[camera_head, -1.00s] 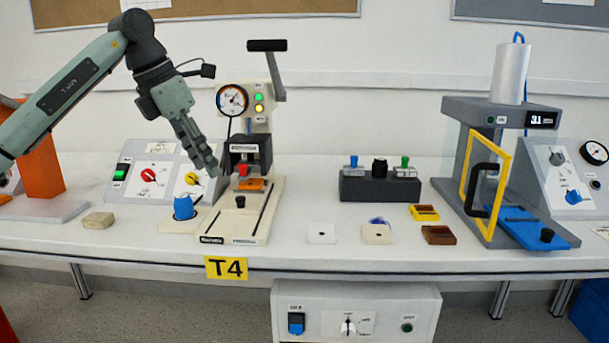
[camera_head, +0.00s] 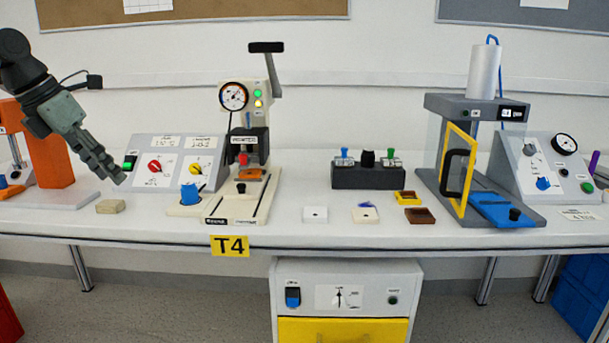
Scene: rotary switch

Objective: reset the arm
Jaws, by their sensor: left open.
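My left gripper (camera_head: 118,176) hangs at the left of the view, pointing down and to the right. It is open and empty, in front of the left edge of the grey control panel (camera_head: 142,182). The panel carries a red rotary switch (camera_head: 155,167), a yellow rotary switch (camera_head: 196,169) and a green button (camera_head: 129,162). The gripper appears apart from the panel and from the tan block (camera_head: 110,206) below it. My right gripper is not in view.
A dark block with knobs (camera_head: 367,176) and a yellow-framed machine (camera_head: 470,155) stand farther right. An orange stand (camera_head: 50,155) is at the left. A cabinet (camera_head: 345,287) is below.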

